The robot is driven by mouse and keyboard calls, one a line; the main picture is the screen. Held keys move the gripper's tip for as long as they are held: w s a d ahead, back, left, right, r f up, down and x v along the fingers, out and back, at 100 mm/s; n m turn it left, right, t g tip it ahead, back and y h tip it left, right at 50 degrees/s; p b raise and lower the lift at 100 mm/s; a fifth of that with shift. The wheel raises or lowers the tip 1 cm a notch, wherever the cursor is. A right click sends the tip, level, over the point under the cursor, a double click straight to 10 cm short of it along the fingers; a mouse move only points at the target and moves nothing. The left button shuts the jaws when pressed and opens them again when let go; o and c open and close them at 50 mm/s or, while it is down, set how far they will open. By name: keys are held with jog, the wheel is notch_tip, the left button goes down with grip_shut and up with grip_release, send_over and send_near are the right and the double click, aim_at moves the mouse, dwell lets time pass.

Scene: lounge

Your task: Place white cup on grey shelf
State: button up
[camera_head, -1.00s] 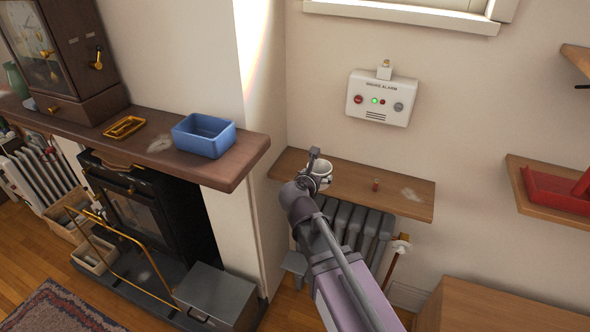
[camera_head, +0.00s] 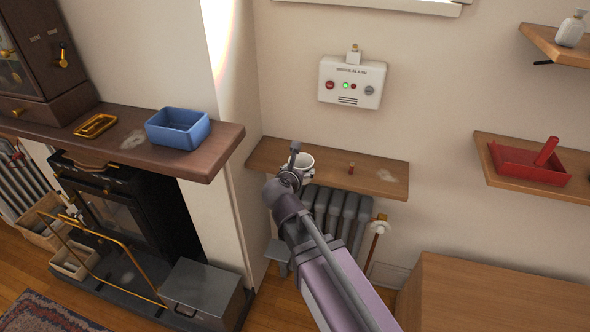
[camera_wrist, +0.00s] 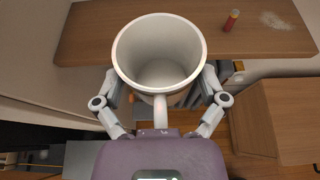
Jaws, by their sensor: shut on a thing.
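The white cup (camera_head: 305,162) is at the end of my arm, in front of the left part of a brown wooden shelf (camera_head: 372,178) above the radiator. In the wrist view the cup (camera_wrist: 160,62) is upright, its open mouth toward the camera and empty inside, with its handle toward my wrist. My gripper (camera_wrist: 161,100) is shut on the cup, one finger on each side of it. My gripper also shows in the head view (camera_head: 292,174). The cup's base is hidden, so I cannot tell whether it touches the shelf. No clearly grey shelf shows.
A small red cylinder (camera_head: 351,168) stands on the wooden shelf, beside a pale patch. Right of the cylinder is free room. A grey radiator (camera_head: 337,215) is below. Left is a mantel (camera_head: 218,155) with a blue box (camera_head: 180,130). Wooden wall shelves (camera_head: 488,162) are right.

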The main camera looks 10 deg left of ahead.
jog(key=shift+f, duration=0.15)
jog(key=s+a+f+m+h+b, duration=0.2)
jog(key=f+b, duration=2.2)
jog(key=s+a+f+m+g+h+b, duration=0.1)
jog(key=s+a+f+m+h+b, duration=0.1)
jog(key=f+b, duration=2.3)
jog(key=shift+s+f+g+h+b, duration=0.2)
jog(key=shift+s+g+h+b, duration=0.15)
jog(key=shift+s+h, duration=0.25)
jog(key=w+a, duration=0.2)
jog(key=w, duration=0.2)
jog(key=w+a+f+b, duration=0.1)
jog(key=w+a, duration=0.2)
jog(key=w, duration=0.2)
jog(key=w+a, duration=0.2)
jog(key=w, duration=0.3)
jog(key=shift+a+f, duration=0.25)
jog(key=shift+b, duration=0.3)
jog(key=shift+f+b, duration=1.7)
jog(key=shift+f, duration=0.1)
